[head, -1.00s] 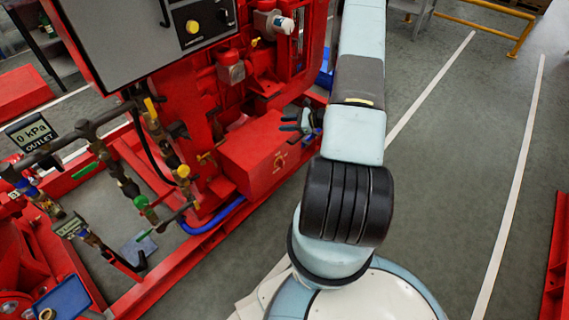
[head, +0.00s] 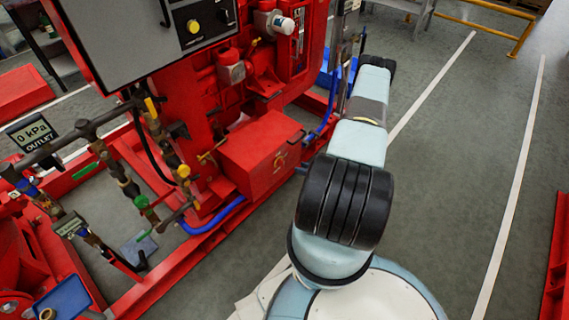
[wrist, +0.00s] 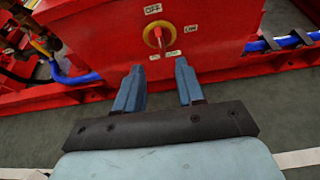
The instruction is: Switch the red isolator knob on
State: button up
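The isolator knob (wrist: 157,37) is a yellow disc with a red handle on the front face of a red box (wrist: 100,30). The handle looks roughly upright. An OFF label (wrist: 153,9) is above the knob, with smaller labels to its right and below that are hard to read. In the wrist view my gripper (wrist: 157,70) is open and empty, its two blue-grey fingers apart. The knob is ahead, between the fingers' lines and beyond the tips, with no contact visible. In the head view the knob (head: 280,162) shows small on the box (head: 255,145); my gripper is not clearly visible there.
A blue hose (head: 212,217) runs low beside the box, along the red base frame (head: 170,265). Valves and pipes (head: 150,150) stand to the left, below a grey control panel (head: 140,35). Grey floor (head: 450,150) to the right is clear.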

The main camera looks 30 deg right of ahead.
aim_at(282, 164)
jog(key=x, duration=1.2)
grip_shut()
